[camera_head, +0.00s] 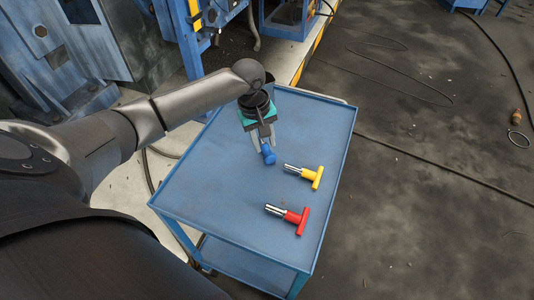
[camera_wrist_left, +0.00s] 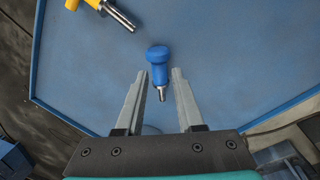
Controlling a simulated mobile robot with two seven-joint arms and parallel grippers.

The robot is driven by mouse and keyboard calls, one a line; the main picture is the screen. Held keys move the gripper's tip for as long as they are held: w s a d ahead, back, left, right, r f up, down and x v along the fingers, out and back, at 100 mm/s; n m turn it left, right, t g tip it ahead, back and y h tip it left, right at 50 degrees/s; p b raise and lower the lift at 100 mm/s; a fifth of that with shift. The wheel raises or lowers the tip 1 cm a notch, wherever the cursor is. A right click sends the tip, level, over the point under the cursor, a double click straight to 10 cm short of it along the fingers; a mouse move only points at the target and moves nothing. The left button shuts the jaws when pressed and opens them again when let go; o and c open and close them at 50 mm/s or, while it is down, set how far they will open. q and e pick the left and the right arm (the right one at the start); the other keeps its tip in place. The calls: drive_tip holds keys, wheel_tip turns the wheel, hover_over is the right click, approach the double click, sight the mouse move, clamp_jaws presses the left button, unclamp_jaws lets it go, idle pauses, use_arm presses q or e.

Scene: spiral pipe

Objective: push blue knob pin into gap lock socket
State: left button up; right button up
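The blue knob pin (camera_head: 268,155) is over or on the blue cart top, just at my left gripper's fingertips. In the left wrist view, its blue knob (camera_wrist_left: 158,55) and short metal tip show between the fingers, with a visible gap on each side. My left gripper (camera_head: 263,146) is open and points down at the pin; its fingers also show in the left wrist view (camera_wrist_left: 159,75). I cannot tell whether the pin touches the cart top. I cannot make out a gap lock socket. My right gripper is not in view.
A yellow T-handle pin (camera_head: 311,176) and a red T-handle pin (camera_head: 297,219) lie on the blue cart top (camera_head: 215,190), to the right and nearer. The yellow one also shows in the left wrist view (camera_wrist_left: 88,5). Cables lie on the floor at right.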

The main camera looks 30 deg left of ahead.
sight(267, 151)
use_arm(q)
drive_tip(key=f, duration=0.1)
drive_tip(key=f+b, duration=0.1)
drive_tip(key=f, duration=0.2)
drive_tip(key=shift+w+d+f, duration=0.1)
drive_tip(key=shift+w+f, duration=0.05)
drive_tip(key=shift+w, duration=0.25)
drive_tip(key=shift+c, duration=0.3)
clamp_jaws()
